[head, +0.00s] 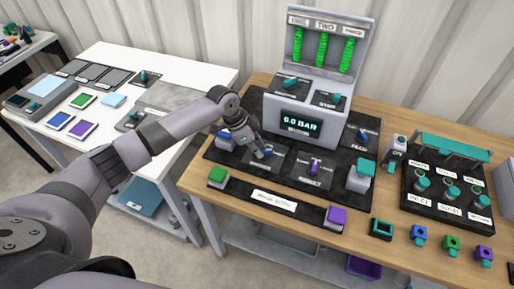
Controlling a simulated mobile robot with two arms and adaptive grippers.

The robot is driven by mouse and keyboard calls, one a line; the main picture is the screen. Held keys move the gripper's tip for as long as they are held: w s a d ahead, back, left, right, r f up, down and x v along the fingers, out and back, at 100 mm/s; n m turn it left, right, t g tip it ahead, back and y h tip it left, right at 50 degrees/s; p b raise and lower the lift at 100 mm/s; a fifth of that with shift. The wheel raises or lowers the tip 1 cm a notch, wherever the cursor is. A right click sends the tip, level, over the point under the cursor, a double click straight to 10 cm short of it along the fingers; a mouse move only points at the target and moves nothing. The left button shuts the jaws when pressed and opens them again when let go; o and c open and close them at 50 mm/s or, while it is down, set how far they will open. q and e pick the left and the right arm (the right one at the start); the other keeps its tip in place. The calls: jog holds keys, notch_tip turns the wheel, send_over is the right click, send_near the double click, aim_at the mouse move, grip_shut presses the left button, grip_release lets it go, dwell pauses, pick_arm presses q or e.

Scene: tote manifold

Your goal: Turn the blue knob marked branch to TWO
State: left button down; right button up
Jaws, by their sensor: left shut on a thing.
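My left gripper (257,150) reaches in from the left and is shut on a blue knob (267,154) on the black panel in front of the grey gauge unit (300,100). The fingers cover part of the knob and its label, so its marking and pointer direction cannot be read. Another blue knob (363,138) stands on the panel to the right, beside a label that seems to read FEED. The display (299,122) reads 0.0 BAR. My right gripper is out of view.
A purple handle (315,165) stands right of the gripped knob. A valve rack (447,190) stands at right. A white table (150,68) is at left.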

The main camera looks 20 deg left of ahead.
pick_arm(q)
jog(key=shift+r+n+p, duration=0.15)
jog(key=shift+n+p, duration=0.15)
jog(key=shift+p, duration=0.2)
jog(key=n+p, duration=0.2)
jog(key=p, duration=0.1)
jog(key=d+n+t+y+p, duration=0.1)
jog(key=n+p, duration=0.2)
jog(key=p, duration=0.1)
jog(key=s+n+t+y+p, duration=0.1)
jog(key=n+p, duration=0.2)
jog(key=p, duration=0.1)
jog(key=shift+s+d+r, duration=0.1)
jog(key=shift+d+r, duration=0.05)
jog(key=shift+d, duration=0.15)
jog(key=shift+d+f+n+t+y+p, duration=0.15)
jog(key=shift+n+y+p, duration=0.2)
jog(key=shift+n+p, duration=0.35)
jog(key=shift+d+f+n+t+y+p, duration=0.15)
jog(key=shift+n+y+p, duration=0.2)
jog(key=shift+n+p, duration=0.35)
jog(key=shift+n, duration=0.3)
jog(key=c, duration=1.6)
grip_release()
jog(key=shift+r, duration=0.1)
jog(key=v, duration=1.2)
